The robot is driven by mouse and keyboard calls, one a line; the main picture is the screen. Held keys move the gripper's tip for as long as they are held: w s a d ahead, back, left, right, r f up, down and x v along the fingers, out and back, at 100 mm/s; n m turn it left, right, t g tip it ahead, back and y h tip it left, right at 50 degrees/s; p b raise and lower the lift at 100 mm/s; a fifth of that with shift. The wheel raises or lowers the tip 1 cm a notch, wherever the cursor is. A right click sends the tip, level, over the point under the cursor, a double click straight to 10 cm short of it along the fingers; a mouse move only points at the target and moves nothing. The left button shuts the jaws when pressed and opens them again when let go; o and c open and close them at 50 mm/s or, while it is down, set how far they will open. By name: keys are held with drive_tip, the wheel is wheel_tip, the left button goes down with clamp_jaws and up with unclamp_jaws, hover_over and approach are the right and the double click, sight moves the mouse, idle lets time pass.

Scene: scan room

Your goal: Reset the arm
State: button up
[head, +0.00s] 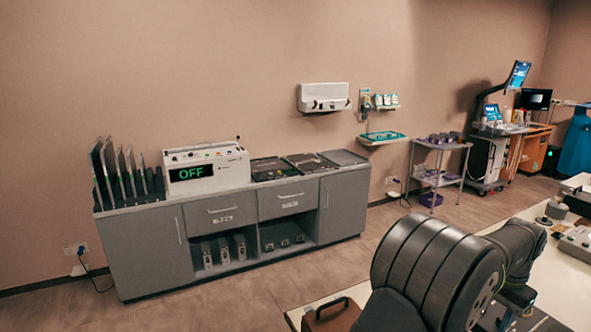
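My arm's dark grey links reach in from the bottom right and cover part of a pale table (562,285). The large rounded joint stands closest, with a smaller link bending to the right behind it. My gripper is not in view, so its state and anything in it do not show.
A brown case (330,316) lies on the table's near left corner, partly hidden by my arm. A control box (577,241) sits at the right edge. Across open floor (270,295) stand a grey cabinet (145,250), a white box reading OFF (207,168), and a trolley (440,146).

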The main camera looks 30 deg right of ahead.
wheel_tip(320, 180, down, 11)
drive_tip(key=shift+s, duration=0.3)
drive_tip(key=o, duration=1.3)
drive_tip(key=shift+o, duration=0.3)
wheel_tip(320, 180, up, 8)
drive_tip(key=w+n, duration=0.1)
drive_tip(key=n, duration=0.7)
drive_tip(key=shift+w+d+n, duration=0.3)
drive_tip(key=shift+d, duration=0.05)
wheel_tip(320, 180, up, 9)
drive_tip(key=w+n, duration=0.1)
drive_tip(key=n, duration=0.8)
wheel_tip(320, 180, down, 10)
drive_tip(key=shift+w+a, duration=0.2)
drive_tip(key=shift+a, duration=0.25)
